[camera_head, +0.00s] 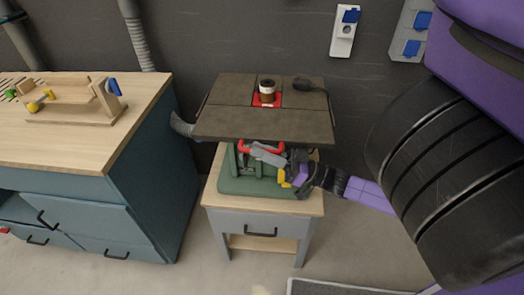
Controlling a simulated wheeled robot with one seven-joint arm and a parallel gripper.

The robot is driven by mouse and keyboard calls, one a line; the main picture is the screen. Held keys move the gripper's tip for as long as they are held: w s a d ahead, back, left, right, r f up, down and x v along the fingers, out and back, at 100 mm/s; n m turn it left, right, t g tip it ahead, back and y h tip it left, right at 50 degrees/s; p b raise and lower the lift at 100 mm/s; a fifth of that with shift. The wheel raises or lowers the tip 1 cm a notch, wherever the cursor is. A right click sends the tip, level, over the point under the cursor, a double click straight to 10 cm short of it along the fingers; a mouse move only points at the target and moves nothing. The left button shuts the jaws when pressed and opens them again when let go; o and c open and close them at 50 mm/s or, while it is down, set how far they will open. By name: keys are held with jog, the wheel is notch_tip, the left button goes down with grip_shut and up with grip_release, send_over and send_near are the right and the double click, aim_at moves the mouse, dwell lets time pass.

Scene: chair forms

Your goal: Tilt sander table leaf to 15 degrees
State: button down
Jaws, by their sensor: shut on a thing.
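The sander table leaf (232,122) is a dark, flat square top on the sander, at the centre of the head view. A brown and white cylinder (267,90) stands up through a red insert (267,101) in it. The green sander base (236,186) sits below on a small cabinet. My gripper (273,155) is under the leaf's front edge, in front of the base. It is shut on a red handle (262,147), though the contact is partly hidden by the fingers and the leaf's edge. The leaf's exact tilt is hard to judge from here.
The grey cabinet (252,222) with a wooden top carries the sander. A workbench (60,140) with a wooden jig (75,104) stands at the left. A grey hose (181,124) reaches the sander's left side. Wall sockets (345,30) are behind. Floor shows at the front.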

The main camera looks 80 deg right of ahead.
jog(key=f+n+b, duration=0.1)
jog(key=b, duration=0.1)
jog(key=f+n+y+b, duration=0.1)
jog(key=f+n+b, duration=0.1)
jog(key=d+f+n+y+b, duration=0.1)
jog(key=b, duration=0.1)
jog(key=shift+f, duration=0.4)
jog(key=c, duration=1.7)
grip_release()
jog(key=shift+a, duration=0.1)
jog(key=shift+b+v, duration=0.75)
jog(key=shift+v, duration=3.15)
